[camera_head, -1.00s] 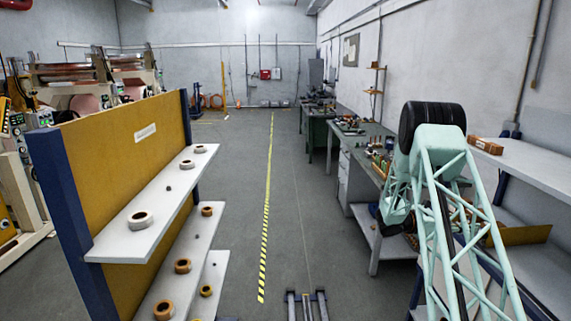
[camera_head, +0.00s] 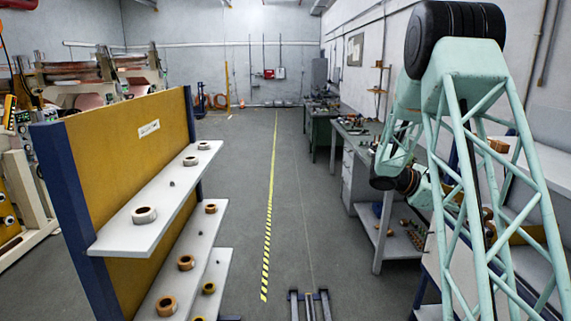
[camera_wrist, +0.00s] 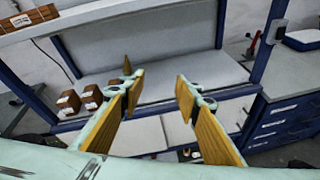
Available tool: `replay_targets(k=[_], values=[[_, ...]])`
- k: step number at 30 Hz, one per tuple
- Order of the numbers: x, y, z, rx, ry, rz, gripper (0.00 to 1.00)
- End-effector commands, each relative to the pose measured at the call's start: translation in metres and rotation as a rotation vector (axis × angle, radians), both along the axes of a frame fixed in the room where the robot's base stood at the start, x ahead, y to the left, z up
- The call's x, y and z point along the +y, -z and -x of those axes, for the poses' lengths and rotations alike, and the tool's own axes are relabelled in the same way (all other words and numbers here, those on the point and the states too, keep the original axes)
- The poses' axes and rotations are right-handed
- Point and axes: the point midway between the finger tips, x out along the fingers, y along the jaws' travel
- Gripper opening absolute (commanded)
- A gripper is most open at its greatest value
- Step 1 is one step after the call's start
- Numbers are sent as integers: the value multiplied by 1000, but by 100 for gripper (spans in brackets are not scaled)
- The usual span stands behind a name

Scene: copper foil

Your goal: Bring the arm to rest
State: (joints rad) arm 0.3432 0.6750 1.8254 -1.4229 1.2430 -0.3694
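My gripper (camera_wrist: 160,88) shows in the wrist view as two mint-green fingers with yellow-brown pads. The fingers stand apart with a clear gap and nothing between them. Behind the gap is a blue-framed bench with a pale grey shelf (camera_wrist: 205,73). In the head view my mint-green lattice arm rises at the right, with a black cylinder at its raised joint. I cannot make out the fingers there.
Small brown boxes (camera_wrist: 80,99) sit left of the fingers, and a wooden box (camera_wrist: 30,16) lies on an upper shelf. A yellow rack (camera_head: 125,150) with tape rolls stands left in the head view. The striped aisle (camera_head: 270,200) is clear.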

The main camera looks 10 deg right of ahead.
Motion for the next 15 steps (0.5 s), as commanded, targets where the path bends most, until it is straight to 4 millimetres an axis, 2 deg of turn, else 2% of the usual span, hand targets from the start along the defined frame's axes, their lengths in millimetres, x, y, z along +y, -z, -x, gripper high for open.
replay_targets(k=[3,15], values=[[17,-13,11,-41,20,-22,30],[74,-44,50,-180,92,-106,30]])
